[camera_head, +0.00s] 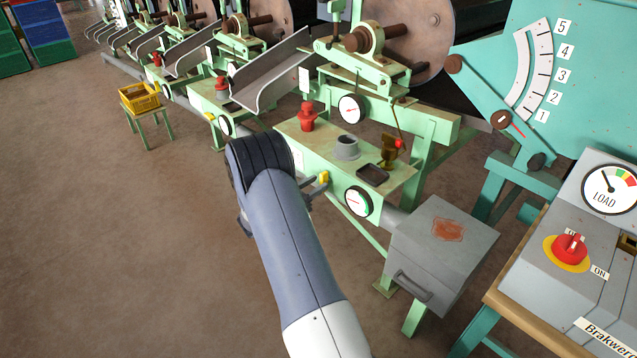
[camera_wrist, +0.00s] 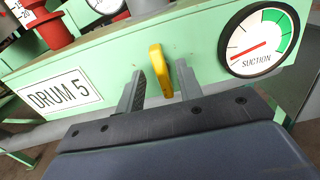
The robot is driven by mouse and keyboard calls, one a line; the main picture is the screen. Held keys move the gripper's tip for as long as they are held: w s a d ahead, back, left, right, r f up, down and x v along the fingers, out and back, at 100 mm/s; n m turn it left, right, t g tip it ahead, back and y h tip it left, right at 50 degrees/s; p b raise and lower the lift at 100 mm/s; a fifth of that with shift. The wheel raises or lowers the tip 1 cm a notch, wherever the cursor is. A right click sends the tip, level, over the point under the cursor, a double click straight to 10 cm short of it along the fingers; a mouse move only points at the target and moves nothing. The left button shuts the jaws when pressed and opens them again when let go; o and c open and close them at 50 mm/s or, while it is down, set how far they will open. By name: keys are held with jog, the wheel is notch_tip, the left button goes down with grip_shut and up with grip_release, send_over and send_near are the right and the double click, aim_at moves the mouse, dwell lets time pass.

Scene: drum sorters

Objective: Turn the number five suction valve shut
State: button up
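The yellow valve handle (camera_wrist: 160,70) sticks out from the front of the green panel marked "DRUM 5" (camera_wrist: 64,95) in the wrist view. It stands nearly upright, leaning slightly. My gripper (camera_wrist: 160,66) is open, with one finger on each side of the handle and a visible gap to it. The round suction gauge (camera_wrist: 258,38) is to the right, its red needle in the white part, outside the green zone. In the head view, the yellow handle (camera_head: 324,177) shows just right of my wrist, and the gauge (camera_head: 357,201) is below right. My arm mostly hides the gripper there.
A grey lidded box (camera_head: 440,255) stands right of the drum's panel. A control box with a red knob (camera_head: 569,248) is further right. A red fitting (camera_head: 307,117) and grey cup (camera_head: 346,147) stand on the green top. The floor at left is mostly clear.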

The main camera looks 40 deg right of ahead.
jog(key=shift+d, duration=1.05)
grip_shut()
